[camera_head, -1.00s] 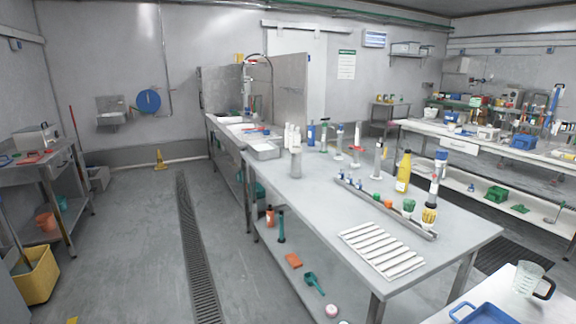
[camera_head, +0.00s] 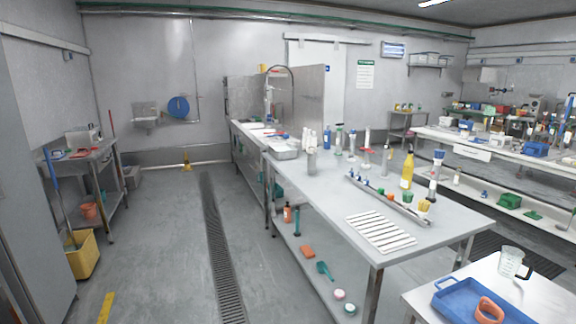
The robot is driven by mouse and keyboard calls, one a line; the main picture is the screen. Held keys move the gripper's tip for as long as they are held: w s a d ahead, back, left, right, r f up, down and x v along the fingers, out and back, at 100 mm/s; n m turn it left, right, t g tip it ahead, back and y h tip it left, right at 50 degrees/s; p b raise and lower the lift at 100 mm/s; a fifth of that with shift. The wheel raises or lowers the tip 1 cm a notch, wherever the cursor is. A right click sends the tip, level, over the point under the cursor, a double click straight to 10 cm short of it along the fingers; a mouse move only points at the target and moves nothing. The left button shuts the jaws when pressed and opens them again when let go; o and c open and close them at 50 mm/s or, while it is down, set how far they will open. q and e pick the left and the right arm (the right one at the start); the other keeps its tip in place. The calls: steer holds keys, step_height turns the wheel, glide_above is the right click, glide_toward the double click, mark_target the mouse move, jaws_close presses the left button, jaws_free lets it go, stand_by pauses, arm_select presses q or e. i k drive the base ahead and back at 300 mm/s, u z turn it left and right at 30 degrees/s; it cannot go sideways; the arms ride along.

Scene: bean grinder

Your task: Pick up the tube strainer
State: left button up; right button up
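I cannot tell which small thing is the tube strainer. The steel table (camera_head: 330,210) in the middle carries several tall slim pieces, including a clear tube with a red ring (camera_head: 366,152) and a dark-and-white one with a blue top (camera_head: 436,174). A grey cylinder (camera_head: 311,155), white bottles and a yellow bottle (camera_head: 407,172) also stand there. A long metal tray (camera_head: 375,190) holds small colored items, and a white slatted rack (camera_head: 380,231) lies near the front edge. Neither of my grippers is in view.
A near table (camera_head: 545,297) at lower right holds a clear jug (camera_head: 511,261) and a blue tray (camera_head: 455,303) with an orange-red piece. A yellow bucket (camera_head: 83,254) and a steel cart stand at left. The floor left of the middle table is clear.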

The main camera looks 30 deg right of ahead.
mark_target(311, 152)
steer(key=u, duration=0.05)
steer(key=i, duration=1.3)
steer(key=z, duration=0.4)
steer(key=i, duration=1.3)
steer(key=z, duration=1.65)
steer(key=i, duration=0.8)
steer(key=z, duration=0.7)
